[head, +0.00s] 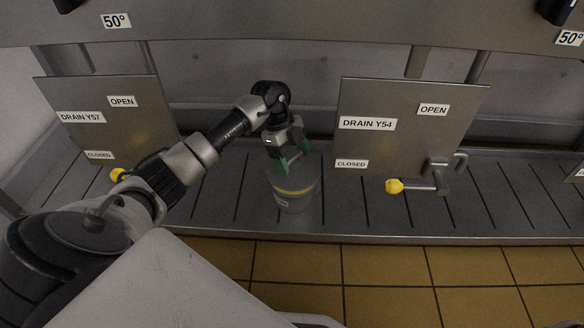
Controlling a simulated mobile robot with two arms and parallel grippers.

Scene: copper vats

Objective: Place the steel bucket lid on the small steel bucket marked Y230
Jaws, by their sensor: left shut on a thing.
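The label is too small to read. My left gripper (294,166) points down at the top of the bucket, its green-tipped fingers over the rim area. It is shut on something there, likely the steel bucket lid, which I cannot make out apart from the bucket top. I cannot tell whether the lid touches the rim. My right gripper is not in view.
Drain panel Y57 (120,129) stands left and drain panel Y54 (458,130) right, each with a yellow-knobbed valve handle. The grate (345,222) is clear around the bucket. A tiled floor (400,268) lies in front of the grate.

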